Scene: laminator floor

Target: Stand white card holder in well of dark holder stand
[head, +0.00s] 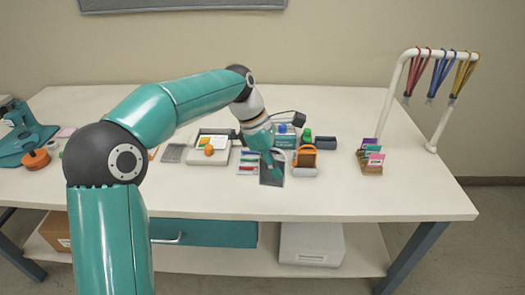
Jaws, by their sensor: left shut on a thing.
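My left gripper (274,168) points down over the middle of the table, just above or at a dark flat rectangular piece (270,183), which looks like the dark holder stand. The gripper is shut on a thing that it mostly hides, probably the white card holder. Only a thin pale edge shows by the fingers, so I cannot tell its tilt or whether it touches the dark piece. The well is not visible. My right gripper is not in view.
A tray with coloured strips (247,168) stands close left of the gripper, and an orange-and-black device (305,160) close right. A brown rack with coloured cards (371,160) and a white lanyard frame (395,85) stand further right. The front table strip is clear.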

